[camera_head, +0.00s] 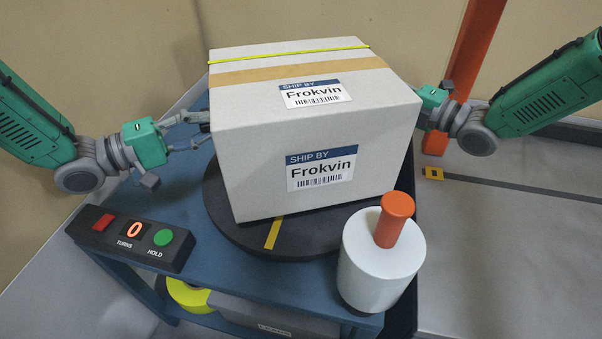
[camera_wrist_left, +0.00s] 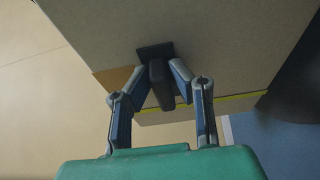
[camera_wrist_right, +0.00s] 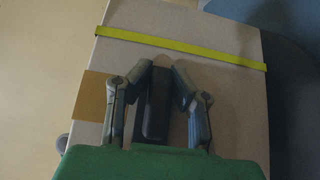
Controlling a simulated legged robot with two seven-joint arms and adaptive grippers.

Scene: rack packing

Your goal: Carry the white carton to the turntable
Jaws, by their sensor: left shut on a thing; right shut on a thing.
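The white carton (camera_head: 262,147), with a tan tape strip, a yellow strap and two "Frokvin" labels, is over the dark round turntable (camera_head: 230,232) on the blue cart. The carton looks slightly tilted; I cannot tell whether its base touches the disc. My left gripper (camera_head: 203,122) is at its left side, and the left wrist view shows its fingers (camera_wrist_left: 162,88) closed around a dark grip on the carton wall. My right gripper (camera_head: 428,103) is at the right side, fingertips hidden behind the carton; the right wrist view shows its fingers (camera_wrist_right: 158,92) closed around a similar dark grip.
A white cylinder (camera_head: 365,265) with an orange knob stands on the cart's front right corner. A control box (camera_head: 130,238) with red and green buttons and a lit 0 is at the front left. An orange post (camera_head: 470,50) rises behind on the right.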

